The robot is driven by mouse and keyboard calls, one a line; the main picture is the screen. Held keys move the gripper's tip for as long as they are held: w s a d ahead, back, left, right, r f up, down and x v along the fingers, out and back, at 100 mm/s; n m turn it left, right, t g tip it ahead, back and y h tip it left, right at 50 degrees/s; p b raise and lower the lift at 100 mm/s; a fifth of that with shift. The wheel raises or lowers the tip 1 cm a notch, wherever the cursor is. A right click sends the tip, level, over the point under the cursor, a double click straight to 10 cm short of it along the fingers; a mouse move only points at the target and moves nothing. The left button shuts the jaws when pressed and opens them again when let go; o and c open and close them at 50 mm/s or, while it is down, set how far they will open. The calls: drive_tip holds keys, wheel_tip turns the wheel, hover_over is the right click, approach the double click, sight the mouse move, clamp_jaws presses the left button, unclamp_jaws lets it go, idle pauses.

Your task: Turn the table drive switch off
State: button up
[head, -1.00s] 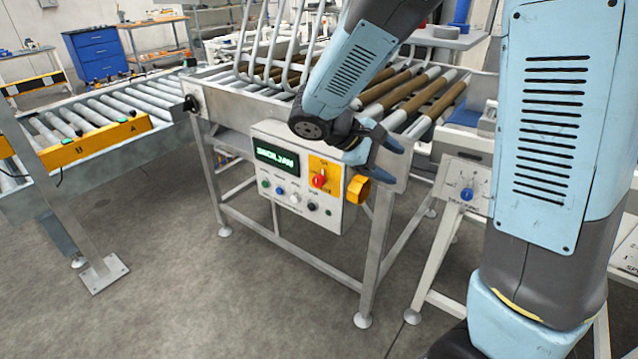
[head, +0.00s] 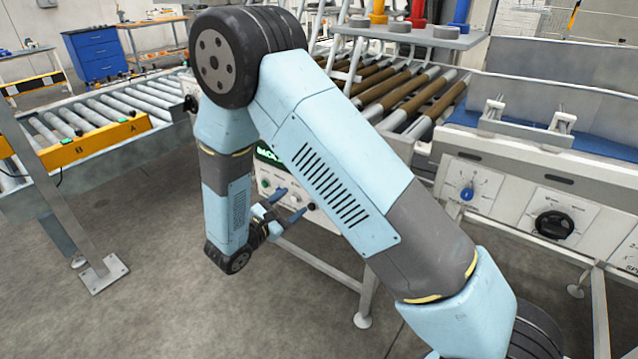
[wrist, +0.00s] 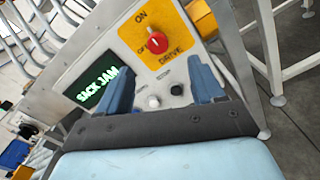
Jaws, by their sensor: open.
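The table drive switch is a red rotary knob (wrist: 158,42) on a yellow plate (wrist: 183,37) marked ON, OFF and DRIVE, in the wrist view. I cannot surely tell which mark it points to. Its panel shows a green "SACK JAM" display (wrist: 100,87); part of this display (head: 268,155) shows in the head view, where my arm hides the switch. My gripper (wrist: 160,66) is open and empty, its blue fingers apart, facing the panel. The knob appears beyond the fingertips, between them and not touched. In the head view my gripper (head: 291,205) is before the panel's lower part.
Small push buttons, including a white one (wrist: 152,102), sit below the plate. A yellow box (wrist: 202,20) juts out beside the panel. Rollers (head: 420,105) lie behind it. To the right stands another panel with a blue knob (head: 467,194) and a black knob (head: 555,224).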

drive_tip(key=x, duration=1.3)
drive_tip(key=shift+w+a+f, duration=0.1)
drive_tip(key=shift+w+a, duration=0.1)
drive_tip(key=shift+w, duration=0.1)
drive_tip(key=shift+c, duration=0.5)
